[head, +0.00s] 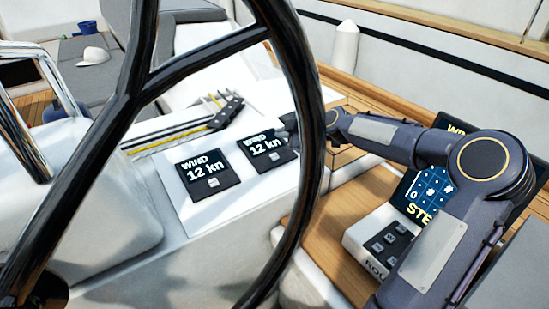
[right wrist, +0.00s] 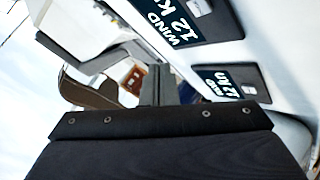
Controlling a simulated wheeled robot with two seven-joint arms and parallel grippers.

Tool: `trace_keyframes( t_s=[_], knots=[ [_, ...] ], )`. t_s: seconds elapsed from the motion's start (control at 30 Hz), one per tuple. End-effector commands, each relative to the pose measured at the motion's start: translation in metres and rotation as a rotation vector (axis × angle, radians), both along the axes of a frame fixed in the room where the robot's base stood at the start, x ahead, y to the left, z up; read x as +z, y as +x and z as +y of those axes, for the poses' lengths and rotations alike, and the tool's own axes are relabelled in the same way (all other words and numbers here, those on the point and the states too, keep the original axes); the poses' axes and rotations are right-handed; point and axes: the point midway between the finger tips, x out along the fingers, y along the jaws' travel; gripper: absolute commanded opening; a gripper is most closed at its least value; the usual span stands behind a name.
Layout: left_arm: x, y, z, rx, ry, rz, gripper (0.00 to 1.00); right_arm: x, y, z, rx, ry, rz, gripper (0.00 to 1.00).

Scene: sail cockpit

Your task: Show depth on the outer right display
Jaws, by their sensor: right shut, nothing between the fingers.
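Two square black displays sit on the white console, and both read "WIND 12 kn". The right display (head: 262,146) has a small grey button (head: 274,157) below its text. The left display (head: 203,169) has a similar button (head: 213,183). My right gripper (head: 287,126) is at the right edge of the right display, partly hidden behind the wheel rim. In the right wrist view its fingers (right wrist: 158,84) are shut and empty, with the two displays beyond them to the right. Whether it touches the display, I cannot tell. My left gripper is not in view.
The dark steering wheel (head: 293,60) crosses the head view in front of the console. At right, a blue-lit screen (head: 428,190) and a keypad (head: 388,240) are partly covered by my right arm. Ropes and clutches (head: 228,112) lie behind the displays.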

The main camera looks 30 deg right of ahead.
Motion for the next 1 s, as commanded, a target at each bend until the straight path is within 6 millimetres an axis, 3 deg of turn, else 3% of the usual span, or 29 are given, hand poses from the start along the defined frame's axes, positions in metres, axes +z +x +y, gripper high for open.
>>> trace_keyframes(
  t_s=[0.33, 0.43, 1.0],
  knots=[
    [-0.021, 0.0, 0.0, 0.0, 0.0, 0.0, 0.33, -0.05, 0.012, 0.002, 0.003, 0.001, 0.001, 0.0],
    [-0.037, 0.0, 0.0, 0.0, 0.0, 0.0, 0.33, -0.065, 0.015, 0.002, 0.002, -0.001, -0.001, 0.0],
    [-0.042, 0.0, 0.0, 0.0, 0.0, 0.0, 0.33, -0.072, 0.018, 0.002, 0.001, -0.001, 0.0, 0.0]
  ],
)
